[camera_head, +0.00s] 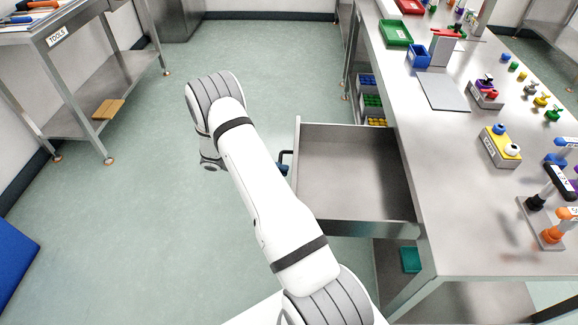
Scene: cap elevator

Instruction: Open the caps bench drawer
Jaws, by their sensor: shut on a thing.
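The caps bench drawer (345,130) is pulled out from the left side of the metal bench (455,225). Its inside is visible and looks empty. A dark bar handle (285,156) shows on the drawer's left front face. My gripper (282,168) is mostly hidden behind my white arm; only a small dark part shows at the handle. It is shut on the handle. The fingertips themselves are not clearly visible.
On the bench stand coloured bins, such as a green one (396,32), and several coloured caps and boxes. A tools table (60,40) stands at the upper left. A blue object (14,262) lies at the lower left. The green floor left of the drawer is clear.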

